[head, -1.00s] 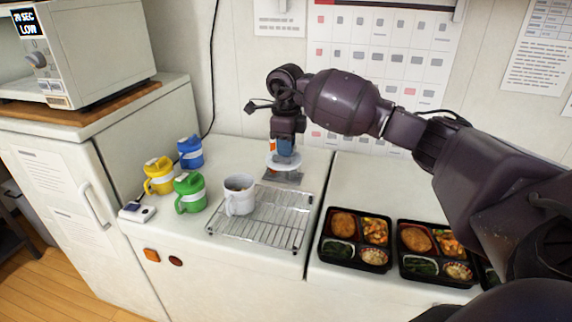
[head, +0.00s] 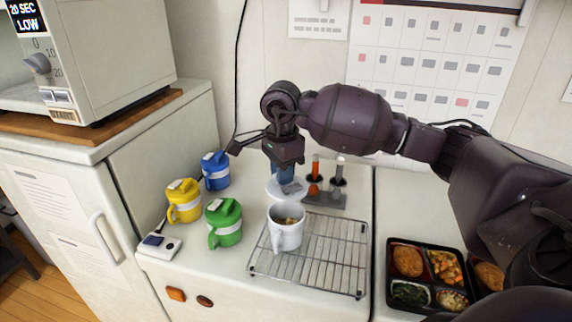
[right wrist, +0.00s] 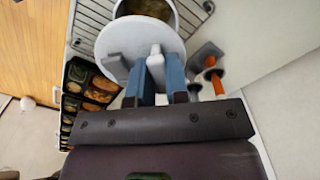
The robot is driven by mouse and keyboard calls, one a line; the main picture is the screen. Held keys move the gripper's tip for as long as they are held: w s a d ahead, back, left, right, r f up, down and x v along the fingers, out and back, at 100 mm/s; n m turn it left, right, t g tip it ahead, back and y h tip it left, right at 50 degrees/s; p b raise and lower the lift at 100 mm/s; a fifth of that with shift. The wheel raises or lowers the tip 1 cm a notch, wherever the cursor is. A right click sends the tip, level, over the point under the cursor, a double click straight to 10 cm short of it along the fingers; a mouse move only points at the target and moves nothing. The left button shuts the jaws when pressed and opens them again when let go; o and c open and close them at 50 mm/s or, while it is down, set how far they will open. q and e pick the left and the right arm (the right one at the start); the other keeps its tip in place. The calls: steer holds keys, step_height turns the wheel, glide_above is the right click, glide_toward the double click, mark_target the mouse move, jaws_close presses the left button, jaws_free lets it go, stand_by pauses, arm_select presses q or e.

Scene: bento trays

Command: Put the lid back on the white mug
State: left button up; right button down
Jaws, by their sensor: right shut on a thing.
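The white mug (head: 287,235) stands upright and uncovered on the wire rack, with brown contents inside. It also shows at the top of the right wrist view (right wrist: 171,8). My right gripper (head: 284,177) is shut on the knob of the white round lid (head: 273,186). It holds the lid above the counter, just behind the mug in the head view. In the right wrist view, the blue fingers (right wrist: 158,80) grip the knob, and the lid's disc (right wrist: 122,42) overlaps part of the mug's near side. Whether lid and mug touch is unclear. My left gripper is out of view.
The wire rack (head: 325,262) lies under the mug. Blue (head: 215,171), yellow (head: 184,201) and green (head: 224,223) lidded mugs stand to the left. A grey holder (head: 328,198) with upright handled tools stands close right of the gripper. Bento trays (head: 398,300) lie right.

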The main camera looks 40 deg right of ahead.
mark_target(281, 188)
steer(key=shift+w+a+n, duration=0.35)
steer(key=shift+n, duration=0.55)
steer(key=shift+s+d+r, duration=0.1)
steer(key=shift+s+r, duration=0.05)
steer(key=shift+s, duration=0.4)
steer(key=shift+w+f, duration=0.2)
steer(key=shift+f, duration=0.4)
steer(key=shift+f+b, duration=0.8)
steer(key=shift+f, duration=0.8)
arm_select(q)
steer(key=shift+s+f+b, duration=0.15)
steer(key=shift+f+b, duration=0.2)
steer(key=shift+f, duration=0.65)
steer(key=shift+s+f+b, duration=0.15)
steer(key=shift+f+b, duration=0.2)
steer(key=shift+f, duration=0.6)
arm_select(e)
steer(key=shift+f, duration=1.05)
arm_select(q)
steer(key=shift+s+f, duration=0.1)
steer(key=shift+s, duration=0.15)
